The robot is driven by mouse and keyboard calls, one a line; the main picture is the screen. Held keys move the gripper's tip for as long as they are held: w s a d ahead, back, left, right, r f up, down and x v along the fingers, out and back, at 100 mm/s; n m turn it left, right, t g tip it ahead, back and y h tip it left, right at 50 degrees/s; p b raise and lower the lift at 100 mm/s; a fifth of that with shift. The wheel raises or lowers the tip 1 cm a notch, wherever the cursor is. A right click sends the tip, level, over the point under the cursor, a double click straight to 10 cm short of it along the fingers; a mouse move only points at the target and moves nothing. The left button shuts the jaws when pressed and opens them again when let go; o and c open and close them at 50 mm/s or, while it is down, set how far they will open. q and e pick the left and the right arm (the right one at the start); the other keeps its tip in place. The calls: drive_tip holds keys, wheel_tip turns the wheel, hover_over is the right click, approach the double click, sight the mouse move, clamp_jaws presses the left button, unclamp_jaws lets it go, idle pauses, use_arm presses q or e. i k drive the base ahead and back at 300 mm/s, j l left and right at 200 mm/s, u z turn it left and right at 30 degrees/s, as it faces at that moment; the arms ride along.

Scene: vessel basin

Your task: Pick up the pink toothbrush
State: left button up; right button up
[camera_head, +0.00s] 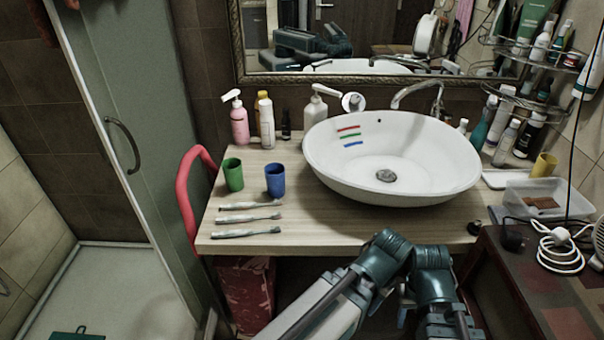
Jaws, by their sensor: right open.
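Three slim toothbrushes with pale handles and dark heads lie side by side on the wooden counter (300,240), at its left front: a back one (250,205), a middle one (248,218) and a front one (246,232). Their colours are too faint to tell which is pink. My right gripper (405,303) is low in the picture, in front of the counter and right of the toothbrushes. It is open and apart from them, mostly hidden by teal arm links. My left gripper is not in view.
A green cup (233,174) and a blue cup (276,180) stand behind the toothbrushes. The white basin (330,175) with coloured stripes inside is to their right. A pink pump bottle (239,124) stands at the back. A red curved rail (184,195) borders the left edge.

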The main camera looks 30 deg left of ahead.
sight(240, 218)
drive_tip(key=k+l+u, duration=0.1)
drive_tip(key=u, duration=0.25)
drive_tip(key=k+u, duration=0.15)
drive_tip(key=u, duration=0.2)
